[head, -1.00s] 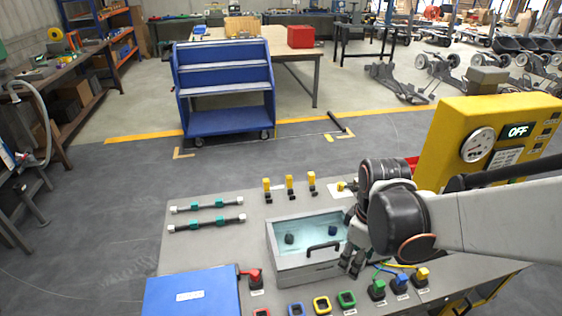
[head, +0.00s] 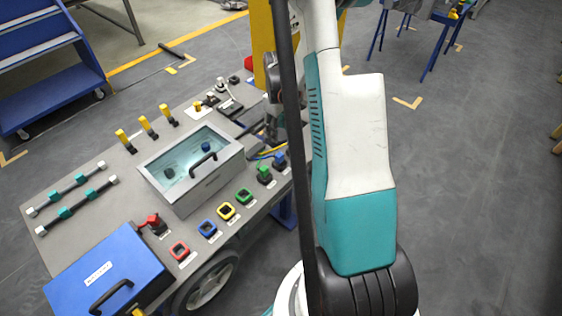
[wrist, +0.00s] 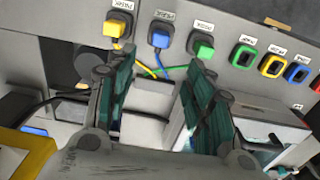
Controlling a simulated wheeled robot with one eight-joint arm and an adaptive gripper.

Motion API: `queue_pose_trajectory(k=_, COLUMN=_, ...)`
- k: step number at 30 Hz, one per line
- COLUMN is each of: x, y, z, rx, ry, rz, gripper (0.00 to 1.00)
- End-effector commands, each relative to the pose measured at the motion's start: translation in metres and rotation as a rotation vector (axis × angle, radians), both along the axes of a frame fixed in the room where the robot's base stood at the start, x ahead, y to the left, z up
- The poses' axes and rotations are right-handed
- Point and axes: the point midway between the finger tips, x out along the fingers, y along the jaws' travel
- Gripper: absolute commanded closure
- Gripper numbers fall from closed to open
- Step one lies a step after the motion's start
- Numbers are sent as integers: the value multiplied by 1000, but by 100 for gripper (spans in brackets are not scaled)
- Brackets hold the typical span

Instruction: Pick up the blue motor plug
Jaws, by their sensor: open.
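The blue motor plug (head: 279,160) sits upright in a dark socket near the right end of the grey panel, beside the green plug (head: 264,174). In the wrist view, the blue plug (wrist: 160,41) stands just beyond the gap between my fingertips, with a yellow plug (wrist: 117,28) to its left and the green plug (wrist: 205,50) to its right. My gripper (wrist: 157,65) is open, with nothing between its fingers. In the head view my arm hides part of the gripper and the yellow plug.
A clear-lidded box (head: 215,178) stands mid-panel. Yellow and green cables (wrist: 172,72) run behind the plugs. A yellow control cabinet (head: 262,40) stands behind.

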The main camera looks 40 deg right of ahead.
Motion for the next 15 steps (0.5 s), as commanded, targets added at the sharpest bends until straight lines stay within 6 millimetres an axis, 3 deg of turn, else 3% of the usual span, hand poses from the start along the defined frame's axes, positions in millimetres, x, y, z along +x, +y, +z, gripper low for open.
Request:
queue_pose_trajectory(k=5, x=0, y=-5, z=-19, rx=1, ry=1, rz=-11, gripper=52)
queue_pose_trajectory(k=15, x=0, y=-5, z=-79, rx=1, ry=1, rz=-10, gripper=52)
